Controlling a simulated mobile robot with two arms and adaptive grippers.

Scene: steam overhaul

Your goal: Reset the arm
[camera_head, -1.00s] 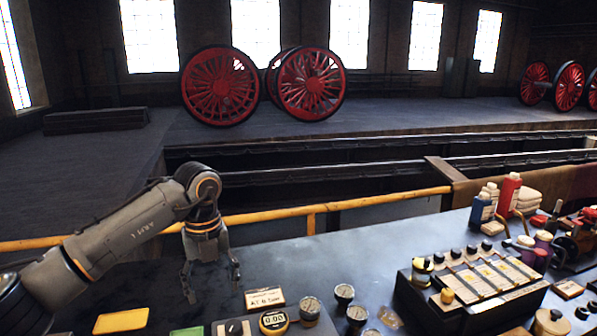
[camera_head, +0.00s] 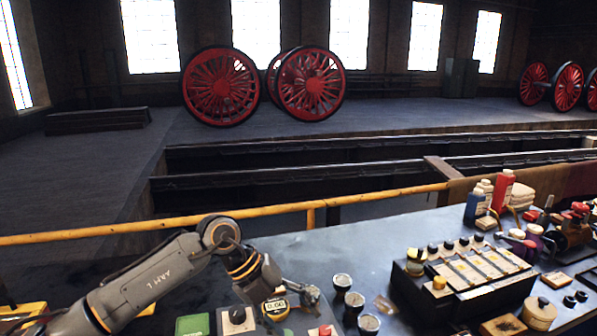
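My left arm comes in from the lower left and bends at an elbow joint. The small lettered card that stood here is hidden behind the wrist. My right arm and gripper are not in view.
Round gauges (camera_head: 342,283) stand just right of the gripper. A black rack (camera_head: 465,275) with pale strips, bottles (camera_head: 503,190) and a round tan pot (camera_head: 539,312) fill the right of the bench. A yellow rail (camera_head: 250,210) runs behind. Red wheels (camera_head: 308,85) stand beyond.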

